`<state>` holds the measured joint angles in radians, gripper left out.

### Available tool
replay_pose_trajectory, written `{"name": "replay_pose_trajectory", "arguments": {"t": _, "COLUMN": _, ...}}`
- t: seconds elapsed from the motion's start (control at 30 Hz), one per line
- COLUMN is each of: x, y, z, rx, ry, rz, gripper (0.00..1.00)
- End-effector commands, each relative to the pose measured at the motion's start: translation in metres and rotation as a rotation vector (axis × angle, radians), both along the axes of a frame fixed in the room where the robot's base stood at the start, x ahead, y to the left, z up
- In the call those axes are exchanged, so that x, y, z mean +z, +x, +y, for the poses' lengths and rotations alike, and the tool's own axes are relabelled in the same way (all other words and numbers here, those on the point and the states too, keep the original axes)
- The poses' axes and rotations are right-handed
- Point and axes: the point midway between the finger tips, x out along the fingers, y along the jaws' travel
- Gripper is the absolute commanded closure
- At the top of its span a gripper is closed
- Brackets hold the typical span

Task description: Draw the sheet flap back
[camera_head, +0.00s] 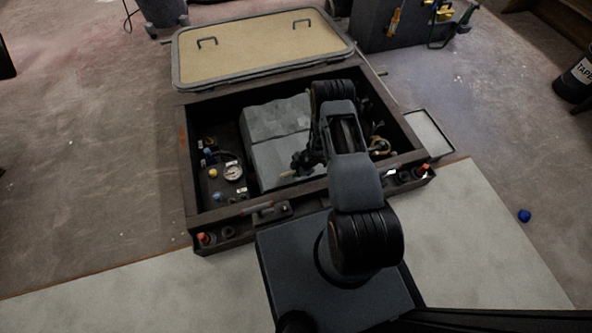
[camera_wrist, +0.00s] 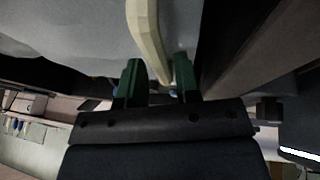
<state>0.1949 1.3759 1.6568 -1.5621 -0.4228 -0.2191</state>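The grey sheet (camera_head: 275,122) lies over a blocky shape inside the open floor bay. It has a crease across its middle, and its near part (camera_head: 270,160) slopes toward me. In the wrist view the pale grey sheet (camera_wrist: 75,30) fills the upper left. My gripper (camera_head: 301,166) is down in the bay at the sheet's right near side, partly hidden by my arm. In the wrist view its two green fingers (camera_wrist: 157,82) stand apart. A cream strip (camera_wrist: 147,38) runs down into the gap between them, nearer the right finger; I cannot tell whether it touches. The strip's end shows small in the head view (camera_head: 288,173).
The bay's dark frame (camera_head: 187,165) surrounds the sheet. A gauge (camera_head: 232,172) and coloured fittings are at left, hoses (camera_head: 379,146) at right. The tan hatch lid (camera_head: 260,50) lies open behind. A blue ball (camera_head: 525,215) is on the floor at right.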

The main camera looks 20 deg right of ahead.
Motion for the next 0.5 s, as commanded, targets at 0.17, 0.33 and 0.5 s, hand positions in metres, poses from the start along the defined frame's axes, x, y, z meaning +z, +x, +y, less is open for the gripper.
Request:
{"name": "replay_pose_trajectory", "arguments": {"t": 0.17, "x": 0.0001, "y": 0.0001, "z": 0.0000, "rx": 0.000, "ry": 0.000, "rz": 0.000, "gripper": 0.87}}
{"name": "replay_pose_trajectory", "arguments": {"t": 0.33, "x": 0.0002, "y": 0.0001, "z": -0.0001, "rx": 0.000, "ry": 0.000, "rz": 0.000, "gripper": 1.00}}
{"name": "replay_pose_trajectory", "arguments": {"t": 0.5, "x": 0.0001, "y": 0.0000, "z": -0.0002, "rx": 0.000, "ry": 0.000, "rz": 0.000, "gripper": 1.00}}
